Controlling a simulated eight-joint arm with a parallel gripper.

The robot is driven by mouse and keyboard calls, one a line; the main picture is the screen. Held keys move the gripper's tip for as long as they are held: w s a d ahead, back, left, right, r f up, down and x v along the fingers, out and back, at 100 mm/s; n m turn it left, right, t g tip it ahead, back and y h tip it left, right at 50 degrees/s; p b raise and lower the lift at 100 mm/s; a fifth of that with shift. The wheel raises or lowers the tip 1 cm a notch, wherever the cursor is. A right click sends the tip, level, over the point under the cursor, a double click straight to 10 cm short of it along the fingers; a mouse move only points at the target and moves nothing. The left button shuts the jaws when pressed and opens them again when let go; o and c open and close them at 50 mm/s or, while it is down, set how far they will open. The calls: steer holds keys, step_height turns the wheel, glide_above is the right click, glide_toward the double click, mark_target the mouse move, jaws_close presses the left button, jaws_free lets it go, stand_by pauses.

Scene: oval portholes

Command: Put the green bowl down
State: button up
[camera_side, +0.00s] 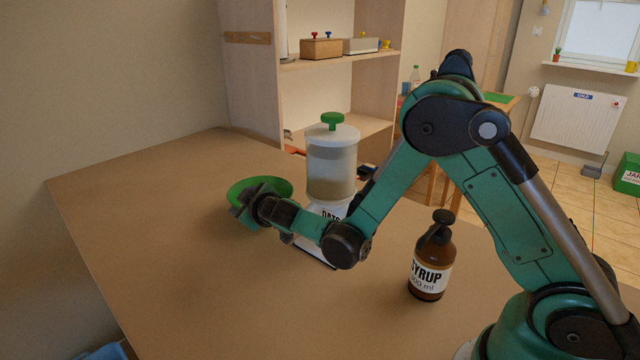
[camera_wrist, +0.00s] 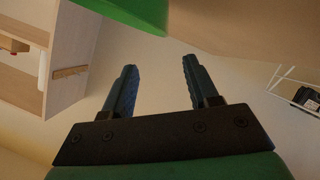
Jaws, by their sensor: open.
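The green bowl (camera_side: 274,186) is on the left part of the table in the side view, partly hidden behind my gripper (camera_side: 244,208). It looks upright, but its base is hidden, so I cannot see whether it touches the table. In the wrist view part of the green bowl (camera_wrist: 140,8) shows at the top edge, beyond the fingertips. The two fingers of my gripper (camera_wrist: 158,72) are apart there, with nothing between them.
An oats dispenser (camera_side: 331,165) with a green knob stands just right of the bowl, close to my forearm. A brown syrup bottle (camera_side: 431,262) stands nearer the front right. The wooden table (camera_side: 170,250) is clear to the left and in front.

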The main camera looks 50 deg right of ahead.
mark_target(237, 205)
steer(key=f, duration=0.2)
steer(key=shift+w+d+f, duration=0.15)
steer(key=shift+w+f, duration=0.2)
steer(key=shift+x, duration=2.65)
jaws_close()
steer(key=shift+r, duration=0.1)
